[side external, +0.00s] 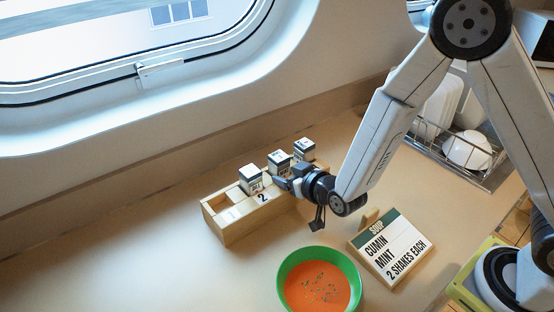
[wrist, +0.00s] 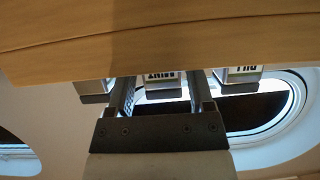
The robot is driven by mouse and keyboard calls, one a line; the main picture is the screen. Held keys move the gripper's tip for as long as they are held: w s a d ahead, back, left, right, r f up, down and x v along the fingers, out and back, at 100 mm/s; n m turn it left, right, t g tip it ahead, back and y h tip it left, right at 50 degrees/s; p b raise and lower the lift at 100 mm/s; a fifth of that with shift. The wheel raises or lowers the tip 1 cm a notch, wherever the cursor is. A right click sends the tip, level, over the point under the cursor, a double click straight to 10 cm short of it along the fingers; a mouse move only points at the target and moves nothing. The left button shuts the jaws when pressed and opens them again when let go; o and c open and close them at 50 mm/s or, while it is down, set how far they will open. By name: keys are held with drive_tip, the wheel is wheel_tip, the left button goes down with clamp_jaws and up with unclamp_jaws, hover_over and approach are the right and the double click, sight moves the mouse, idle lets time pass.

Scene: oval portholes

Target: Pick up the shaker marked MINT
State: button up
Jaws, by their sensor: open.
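Several slots make up a wooden rack (side external: 226,222) on the counter, and three small white shakers with dark markings stand in it.
The left shaker (side external: 250,178) and right shaker (side external: 304,148) stand close on either side. A green bowl (side external: 285,268) of orange soup and a recipe card (side external: 391,246) reading SOUP, CUMIN, MINT, 2 SHAKES EACH are in front. A dish rack (side external: 478,172) stands at the right. The counter left of the rack is clear.

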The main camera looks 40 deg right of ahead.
drive_tip(key=shift+s+f, duration=0.3)
drive_tip(key=shift+f, duration=0.2)
clamp_jaws()
wheel_tip(320, 180, up, 10)
drive_tip(key=shift+w+r, duration=0.2)
drive_tip(key=shift+r, duration=0.05)
idle(0.4)
drive_tip(key=shift+d, duration=0.15)
idle(0.4)
